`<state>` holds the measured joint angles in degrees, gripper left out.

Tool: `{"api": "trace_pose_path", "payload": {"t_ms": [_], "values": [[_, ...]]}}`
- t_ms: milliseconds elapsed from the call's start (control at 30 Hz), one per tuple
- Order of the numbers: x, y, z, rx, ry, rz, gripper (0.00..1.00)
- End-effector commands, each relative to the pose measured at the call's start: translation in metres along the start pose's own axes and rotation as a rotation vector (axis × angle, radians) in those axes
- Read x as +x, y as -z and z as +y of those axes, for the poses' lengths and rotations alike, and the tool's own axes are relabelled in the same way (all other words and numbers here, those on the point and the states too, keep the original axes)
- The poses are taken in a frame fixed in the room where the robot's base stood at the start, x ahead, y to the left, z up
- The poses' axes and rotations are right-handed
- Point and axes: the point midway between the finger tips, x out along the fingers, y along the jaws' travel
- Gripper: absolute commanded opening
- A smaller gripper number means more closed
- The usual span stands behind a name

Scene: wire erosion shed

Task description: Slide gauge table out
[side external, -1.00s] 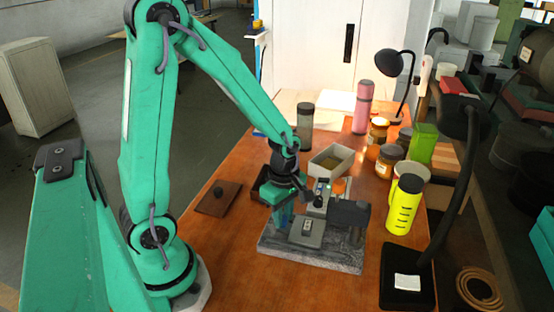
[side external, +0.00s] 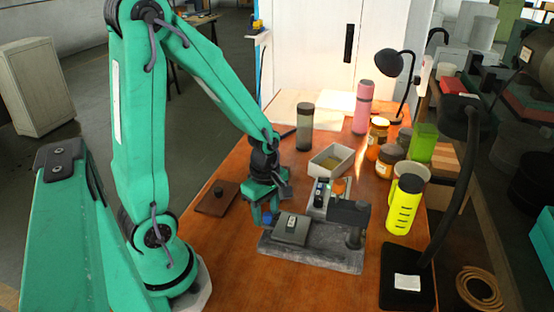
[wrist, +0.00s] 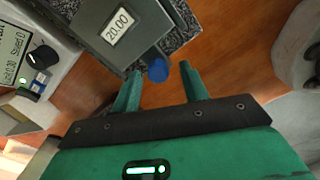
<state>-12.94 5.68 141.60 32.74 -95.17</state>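The gauge table (side external: 291,231) is a grey plate on a speckled granite base (side external: 330,259), jutting past the base's left edge. A block marked 20.00 (wrist: 118,25) sits on it; the block also shows in the side view (side external: 292,224). A blue knob (wrist: 158,70) is on the table's outer end. My gripper (wrist: 160,68) is open, its green fingers one on each side of the knob, with gaps visible. In the side view my gripper (side external: 266,218) is low at the table's left end.
A black gauge post (side external: 353,225) stands on the base's right. A readout box (wrist: 35,60) with a dial is close by. A pale tray (side external: 313,164) and a dark bottle (side external: 304,127) stand behind. A brown lid (side external: 215,198) lies left; wood around it is clear.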

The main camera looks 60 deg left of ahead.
Motion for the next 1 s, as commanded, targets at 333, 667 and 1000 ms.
{"api": "trace_pose_path", "payload": {"t_ms": [333, 667, 1000], "values": [[-0.006, -0.001, 0.001, 0.002, -0.003, 0.000, 0.44], [-0.036, 0.000, 0.001, 0.001, -0.005, 0.000, 0.44], [-0.071, 0.000, 0.001, 0.000, -0.003, 0.000, 0.44]]}}
